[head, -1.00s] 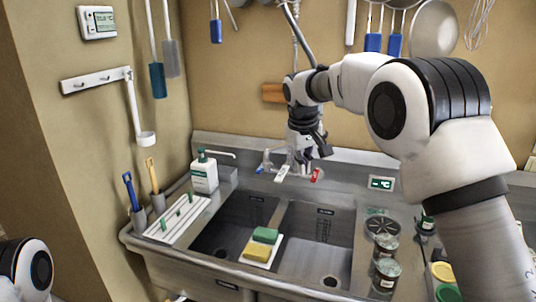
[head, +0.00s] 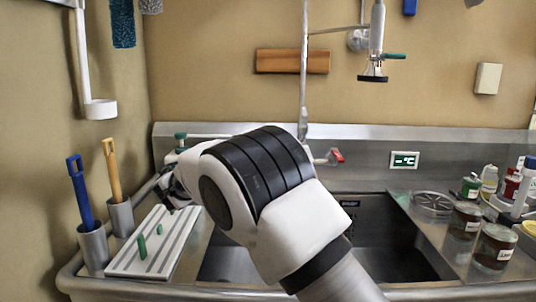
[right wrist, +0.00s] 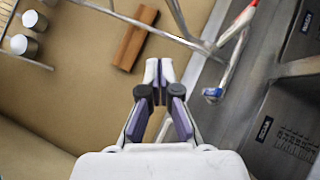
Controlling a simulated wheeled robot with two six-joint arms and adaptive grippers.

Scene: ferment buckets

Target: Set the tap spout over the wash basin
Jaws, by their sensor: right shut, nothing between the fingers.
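The tap has a red handle (head: 337,156), which also shows in the wrist view (right wrist: 240,22) with a blue-ended handle (right wrist: 213,93). A thin pale spout tube (head: 212,136) runs left along the back ledge, partly hidden by my right arm. The double sink's right basin (head: 385,235) is partly in view; my arm hides much of the left basin (head: 222,262). My right gripper (head: 170,190) is shut and empty above the drainer's back end, left of the tap; it shows in the wrist view (right wrist: 158,72). Contact with the spout cannot be told. My left gripper is out of view.
A white drainer (head: 125,262) with green pegs and two brush cups (head: 93,250) stand at the left. Jars (head: 465,221) and bottles crowd the right counter. An upright pipe (head: 304,70) and hanging sprayer (head: 374,70) rise behind the sink.

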